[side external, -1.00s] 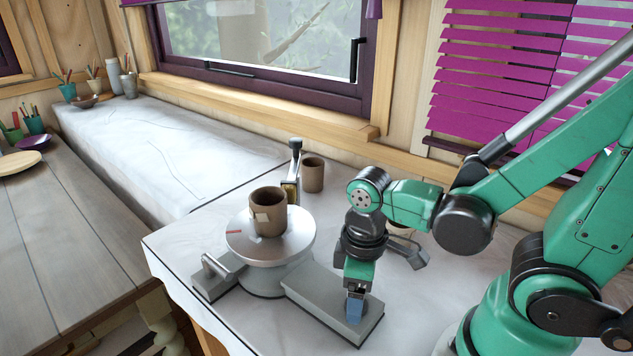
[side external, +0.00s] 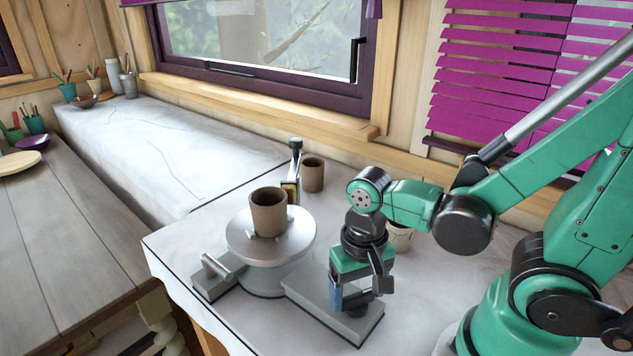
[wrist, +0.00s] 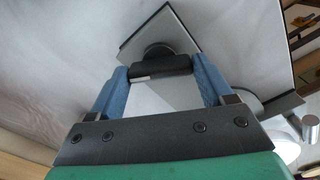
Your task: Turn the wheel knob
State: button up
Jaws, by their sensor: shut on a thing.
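The wheel knob (wrist: 165,68) is a small dark cylinder on the end of a flat grey base (side external: 305,293). My gripper (wrist: 160,66) has its two blue fingers on opposite sides of the knob and is shut on it. In the side view my gripper (side external: 356,302) points down over the right end of the base. The round silver wheel (side external: 300,236) sits on the base to the left. A brown cup (side external: 268,213) stands upright on it.
A second brown cup (side external: 313,176) and an upright tool with a dark top (side external: 295,165) stand behind the wheel. A patterned cup (side external: 401,238) is partly hidden behind my wrist. A silver handle (side external: 216,266) sticks up at the base's left end. The white bench (side external: 170,150) is largely clear at left.

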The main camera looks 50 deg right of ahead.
aim_at(358, 294)
jog(key=m, duration=1)
jog(key=shift+m, duration=2.3)
jog(key=o, duration=1.2)
jog(key=shift+r, duration=0.1)
jog(key=shift+r, duration=2.7)
